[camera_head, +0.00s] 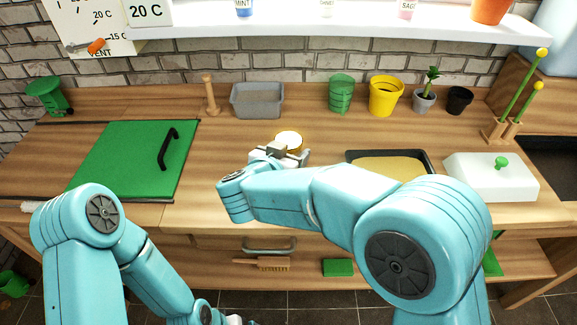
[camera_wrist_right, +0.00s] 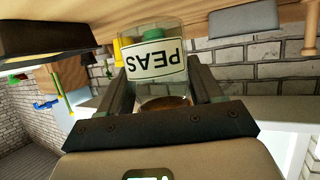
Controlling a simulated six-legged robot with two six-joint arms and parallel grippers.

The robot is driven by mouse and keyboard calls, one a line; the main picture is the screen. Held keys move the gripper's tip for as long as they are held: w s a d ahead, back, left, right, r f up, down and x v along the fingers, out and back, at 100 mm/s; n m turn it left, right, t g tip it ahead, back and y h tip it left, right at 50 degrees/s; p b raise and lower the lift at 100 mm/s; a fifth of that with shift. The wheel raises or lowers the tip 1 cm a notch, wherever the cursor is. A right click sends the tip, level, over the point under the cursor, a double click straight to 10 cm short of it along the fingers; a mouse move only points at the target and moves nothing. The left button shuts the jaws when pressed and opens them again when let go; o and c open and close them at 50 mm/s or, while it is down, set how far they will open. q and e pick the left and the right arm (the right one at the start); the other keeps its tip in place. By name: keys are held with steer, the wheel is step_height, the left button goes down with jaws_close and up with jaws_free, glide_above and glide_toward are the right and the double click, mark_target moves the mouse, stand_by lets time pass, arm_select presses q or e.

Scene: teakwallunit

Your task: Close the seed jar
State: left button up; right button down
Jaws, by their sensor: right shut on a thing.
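A clear jar with an upside-down PEAS label (camera_wrist_right: 154,64) stands between the fingers of my right gripper (camera_wrist_right: 165,85) in the right wrist view. The gripper is shut on it. In the head view a round cream disc with a tan rim (camera_head: 288,139) shows at the jar's top, just beyond my right gripper (camera_head: 287,152); I cannot tell whether it is a lid or the open mouth. Most of the jar is hidden there by the gripper. My left arm hangs low at the left; only a pale edge of the left gripper (camera_head: 236,319) shows at the bottom.
A grey tub (camera_head: 257,99), green cup (camera_head: 341,94), yellow pot (camera_head: 385,96) and wooden peg (camera_head: 210,97) stand at the back. A green board with a black handle (camera_head: 130,160) lies left. A dark tray (camera_head: 423,158) and white lidded dish (camera_head: 490,180) are right. Bench left of the jar is clear.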

steer(key=shift+f+b, duration=0.35)
steer(key=shift+f, duration=1.75)
steer(key=shift+f, duration=0.2)
steer(key=shift+c, duration=0.8)
jaws_free()
steer(key=shift+r, duration=0.2)
